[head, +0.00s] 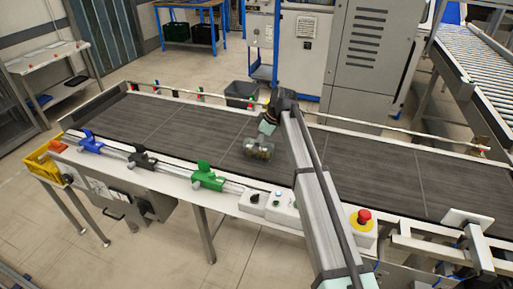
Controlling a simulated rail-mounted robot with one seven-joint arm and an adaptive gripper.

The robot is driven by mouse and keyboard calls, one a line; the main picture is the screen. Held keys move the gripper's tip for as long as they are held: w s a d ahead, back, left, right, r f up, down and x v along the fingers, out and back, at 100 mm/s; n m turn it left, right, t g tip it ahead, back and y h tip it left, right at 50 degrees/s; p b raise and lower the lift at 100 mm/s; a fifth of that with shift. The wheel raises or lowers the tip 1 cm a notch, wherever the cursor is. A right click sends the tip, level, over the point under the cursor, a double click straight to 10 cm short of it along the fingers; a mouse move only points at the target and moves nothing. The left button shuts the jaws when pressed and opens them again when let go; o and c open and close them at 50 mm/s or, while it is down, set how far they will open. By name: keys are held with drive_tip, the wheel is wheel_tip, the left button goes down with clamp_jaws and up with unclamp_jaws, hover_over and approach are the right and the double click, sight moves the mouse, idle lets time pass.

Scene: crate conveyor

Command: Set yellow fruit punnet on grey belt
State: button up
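The grey belt (170,125) runs across the head view, and its surface to the left of my arm is bare. My gripper (258,150) points down low over the middle of the belt. It is small and blurred here, with a pale, faintly yellowish shape at its end. I cannot tell whether that shape is the punnet or part of the gripper, nor whether it touches the belt. No other punnet is clear on the belt. A yellow open container (43,166) is at the conveyor's left end; it looks like a crate.
Blue (90,141), black (142,158) and green (207,176) fixtures line the belt's near edge. A red stop button (364,216) is right of my arm. A dark bin (241,93) stands behind the belt. A grey cabinet (372,60) and roller conveyor (485,75) are at the back right.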

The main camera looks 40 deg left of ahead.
drive_tip(key=b+v, duration=0.1)
drive_tip(key=v, duration=0.7)
drive_tip(key=shift+d+r+b, duration=0.1)
drive_tip(key=shift+r+b, duration=0.2)
drive_tip(key=shift+r, duration=0.05)
